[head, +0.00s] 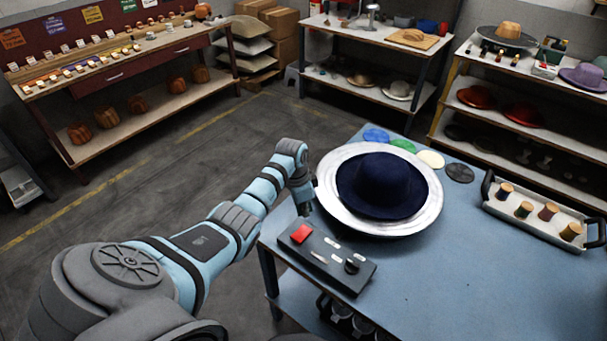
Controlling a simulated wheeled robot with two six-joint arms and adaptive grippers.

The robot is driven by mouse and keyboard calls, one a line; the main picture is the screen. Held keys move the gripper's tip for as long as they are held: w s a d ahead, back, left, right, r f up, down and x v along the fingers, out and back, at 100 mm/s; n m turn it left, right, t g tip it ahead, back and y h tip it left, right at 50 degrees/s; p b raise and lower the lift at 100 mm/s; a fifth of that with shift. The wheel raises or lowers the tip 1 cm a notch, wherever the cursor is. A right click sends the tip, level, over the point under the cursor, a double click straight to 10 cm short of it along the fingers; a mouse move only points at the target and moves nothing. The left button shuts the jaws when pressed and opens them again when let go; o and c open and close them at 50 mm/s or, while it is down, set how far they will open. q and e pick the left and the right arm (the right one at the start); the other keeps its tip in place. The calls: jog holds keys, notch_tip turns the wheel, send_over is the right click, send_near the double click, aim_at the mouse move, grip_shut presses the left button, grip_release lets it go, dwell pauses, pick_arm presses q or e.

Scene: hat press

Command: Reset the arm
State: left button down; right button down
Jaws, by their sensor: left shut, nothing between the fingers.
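My left arm comes in from the lower left and reaches to the near left edge of the blue table (480,270). My left gripper (305,208) points down, shut and empty, just left of the round metal plate (335,212) and behind the control box (322,262). A dark navy hat (380,180) lies on the plate, brim down. The control box has a red button (301,234) and a black knob (351,266). My right gripper is not in view.
A tray of thread spools (539,213) sits at the table's right. Several coloured discs (403,145) lie along the back edge. Shelves with hats (520,110) stand behind. The floor (200,180) left of the table is clear.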

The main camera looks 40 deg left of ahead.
pick_arm(q)
jog(key=shift+f, duration=0.1)
jog(key=shift+y, duration=0.5)
jog(key=s+d+f, duration=0.1)
jog(key=s, duration=0.1)
jog(key=s+d+f, duration=0.1)
jog(key=s+f, duration=0.1)
jog(key=s+d+f, duration=0.1)
jog(key=s+d, duration=0.1)
jog(key=shift+f, duration=0.35)
jog(key=s+d+r+n+t, duration=0.1)
jog(key=s+d+r+n, duration=0.15)
jog(key=s, duration=0.45)
jog(key=s+d+r+n, duration=0.1)
jog(key=s+d, duration=0.3)
jog(key=s, duration=0.4)
jog(key=s+d+r+n+t, duration=0.1)
jog(key=s+d+r+n, duration=0.15)
jog(key=s, duration=0.45)
notch_tip(320, 180, down, 21)
jog(key=a+g+b, duration=0.1)
jog(key=a+b, duration=0.1)
jog(key=b, duration=0.1)
jog(key=s+f+g+b, duration=0.1)
jog(key=s+f+b, duration=0.2)
jog(key=s+f, duration=1.2)
notch_tip(320, 180, down, 2)
jog(key=shift+a+f+m+y, duration=0.2)
jog(key=shift+f+m+y, duration=0.05)
jog(key=shift+m+y, duration=0.05)
